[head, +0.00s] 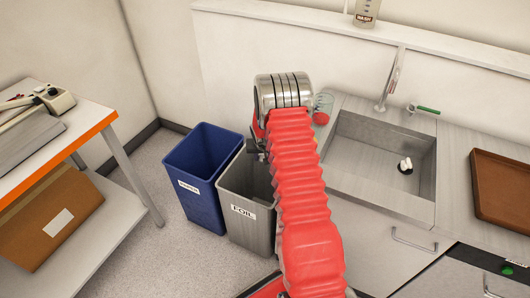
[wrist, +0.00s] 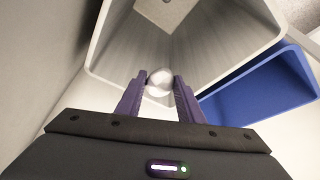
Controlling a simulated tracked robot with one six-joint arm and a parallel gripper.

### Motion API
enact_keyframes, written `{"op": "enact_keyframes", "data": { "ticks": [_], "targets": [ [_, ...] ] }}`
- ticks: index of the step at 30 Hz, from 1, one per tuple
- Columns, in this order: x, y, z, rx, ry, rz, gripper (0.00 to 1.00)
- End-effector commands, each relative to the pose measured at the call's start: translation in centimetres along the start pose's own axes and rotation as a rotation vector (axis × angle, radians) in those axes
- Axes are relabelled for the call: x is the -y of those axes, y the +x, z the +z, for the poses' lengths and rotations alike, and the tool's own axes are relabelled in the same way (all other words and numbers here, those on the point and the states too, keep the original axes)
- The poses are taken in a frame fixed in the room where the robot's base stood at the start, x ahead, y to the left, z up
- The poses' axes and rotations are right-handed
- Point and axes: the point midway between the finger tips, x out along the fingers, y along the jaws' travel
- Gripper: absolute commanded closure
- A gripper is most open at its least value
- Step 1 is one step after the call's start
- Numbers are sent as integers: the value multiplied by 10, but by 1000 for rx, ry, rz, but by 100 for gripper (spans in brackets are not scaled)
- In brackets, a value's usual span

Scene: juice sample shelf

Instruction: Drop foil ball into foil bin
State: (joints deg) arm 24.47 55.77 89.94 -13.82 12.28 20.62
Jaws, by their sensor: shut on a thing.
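In the wrist view my gripper (wrist: 160,84) is shut on a small silvery foil ball (wrist: 159,80), held between its two purple fingertips. Beyond the ball the grey foil bin (wrist: 215,62) opens wide, and the ball shows in front of its mouth, close to the near rim. In the head view the foil bin (head: 250,228) stands on the floor with a FOIL label, left of my red-sleeved arm. My arm reaches over beside the bin and hides part of it. The fingers and ball are hidden or too small to make out there.
A blue bin (head: 190,200) stands directly left of the foil bin and also shows in the wrist view (wrist: 262,88). A sink (head: 375,165) is set in the counter on the right, with a brown tray (head: 503,190). An orange-edged table (head: 85,135) stands at the left.

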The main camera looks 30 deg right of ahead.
Motion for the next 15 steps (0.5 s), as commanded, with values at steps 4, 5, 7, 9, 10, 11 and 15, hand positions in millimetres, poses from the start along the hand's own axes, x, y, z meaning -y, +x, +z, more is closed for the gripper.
{"op": "enact_keyframes", "data": {
  "ticks": [4, 5, 7, 9, 10, 11, 15],
  "targets": [
    [0, 14, 7, 3, 0, 1, 87],
    [0, 17, 8, 3, 0, 1, 87],
    [0, 21, 9, 1, -1, 0, 87],
    [0, 24, 10, 0, -1, 0, 87],
    [0, 24, 10, 0, -1, 0, 87],
    [0, 25, 10, 0, -1, 0, 87],
    [0, 26, 11, 0, -1, 0, 87]
  ]
}}
